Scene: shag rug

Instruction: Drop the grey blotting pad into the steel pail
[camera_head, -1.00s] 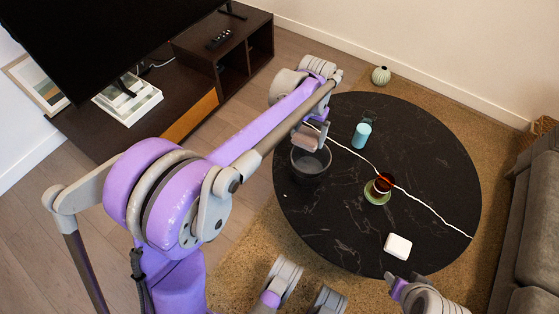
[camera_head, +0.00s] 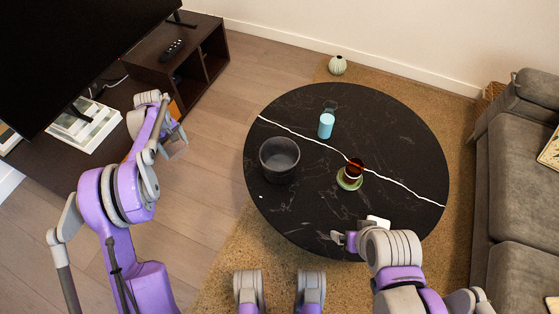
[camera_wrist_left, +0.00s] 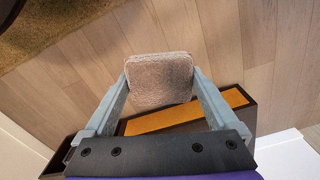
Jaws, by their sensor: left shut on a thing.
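The steel pail (camera_head: 271,173) is a dark grey round vessel standing upright on the left part of the black round table. Its mouth faces up and its dark inside looks empty. My left gripper (camera_head: 175,146) is left of the table, over the wood floor beside the TV cabinet, apart from the pail. In the left wrist view it is shut on the grey blotting pad (camera_wrist_left: 160,78), a square, soft-looking pad held between both fingers.
The TV cabinet (camera_head: 143,67) is left, a grey sofa (camera_head: 520,190) right.

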